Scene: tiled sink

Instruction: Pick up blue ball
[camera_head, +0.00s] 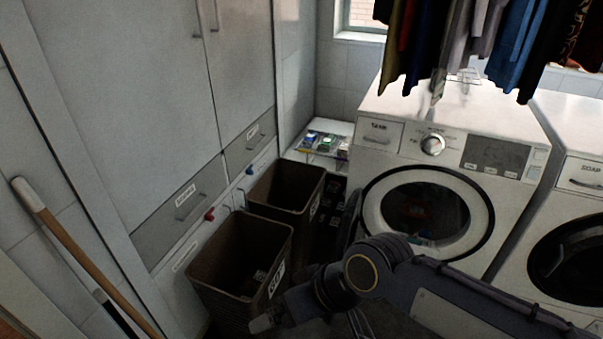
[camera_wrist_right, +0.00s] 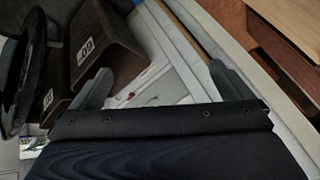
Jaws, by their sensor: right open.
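I cannot make out a blue ball for certain in either view. A small blue object (camera_head: 250,170) shows against the cabinet's lower edge behind the far basket; it is too small to tell what it is. My right gripper (camera_head: 272,319) is low at the bottom of the head view, in front of the near basket. In the right wrist view its two grey fingers (camera_wrist_right: 163,86) are spread apart with nothing held between them. My left gripper is not in view.
Two dark baskets, the near one (camera_head: 213,260) and the far one (camera_head: 268,190), stand beside the cabinet (camera_head: 135,90). A washing machine (camera_head: 490,190) stands right of them under hanging clothes (camera_head: 512,45). A wooden-handled pole (camera_head: 80,250) leans at the left.

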